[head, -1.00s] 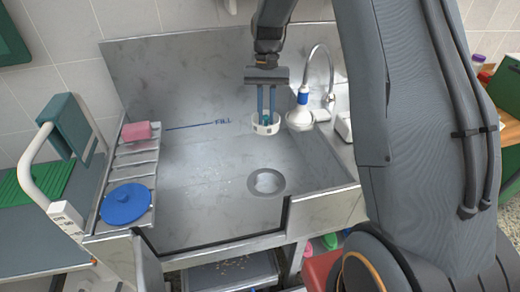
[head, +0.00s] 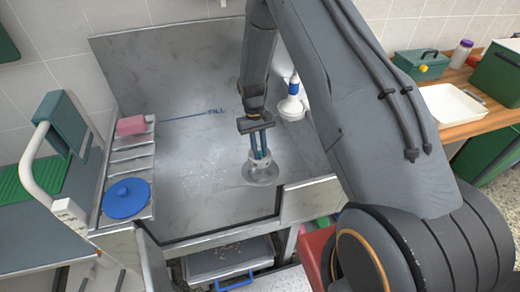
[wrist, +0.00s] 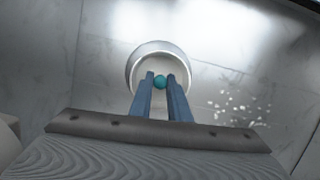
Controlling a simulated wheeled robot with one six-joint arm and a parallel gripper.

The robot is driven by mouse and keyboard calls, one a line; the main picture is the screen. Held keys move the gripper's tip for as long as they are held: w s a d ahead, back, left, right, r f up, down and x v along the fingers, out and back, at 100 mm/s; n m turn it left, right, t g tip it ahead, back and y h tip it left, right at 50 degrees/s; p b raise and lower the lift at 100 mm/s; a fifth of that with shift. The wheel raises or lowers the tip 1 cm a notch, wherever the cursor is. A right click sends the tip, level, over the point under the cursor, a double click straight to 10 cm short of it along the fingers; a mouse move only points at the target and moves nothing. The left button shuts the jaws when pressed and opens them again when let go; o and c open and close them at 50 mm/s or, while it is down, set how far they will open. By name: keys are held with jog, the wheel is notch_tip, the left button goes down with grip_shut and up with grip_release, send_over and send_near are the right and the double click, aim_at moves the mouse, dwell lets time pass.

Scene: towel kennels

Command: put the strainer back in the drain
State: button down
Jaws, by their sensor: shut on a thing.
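The strainer (head: 258,160) is a small pale cup with a teal knob (wrist: 160,82). My gripper (head: 260,152) points down into it with its blue fingers shut on the knob. The strainer is right over the round metal drain (head: 262,177) in the tub floor. In the head view it overlaps the drain's far part, and I cannot tell whether it touches or hangs just above. In the wrist view the strainer's round rim (wrist: 134,62) surrounds the fingertips and hides the drain opening.
White specks (head: 205,177) lie on the tub floor left of the drain. A ribbed ledge with a pink sponge (head: 131,125) and a blue lid (head: 127,198) runs along the left. The tub's front edge is close to the drain.

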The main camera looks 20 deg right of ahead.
jog(key=shift+f+b, duration=1.6)
jog(key=shift+f, duration=1.85)
jog(key=shift+f+b, duration=1.15)
jog(key=shift+f, duration=0.7)
jog(key=shift+f+b, duration=0.35)
jog(key=shift+b, duration=0.05)
jog(key=c, duration=1.6)
grip_release()
jog(key=b+v, duration=0.1)
jog(key=v, duration=0.6)
jog(key=shift+f+b, duration=0.1)
jog(key=shift+b, duration=0.3)
jog(key=shift+w+r, duration=0.1)
jog(key=shift+r, duration=0.4)
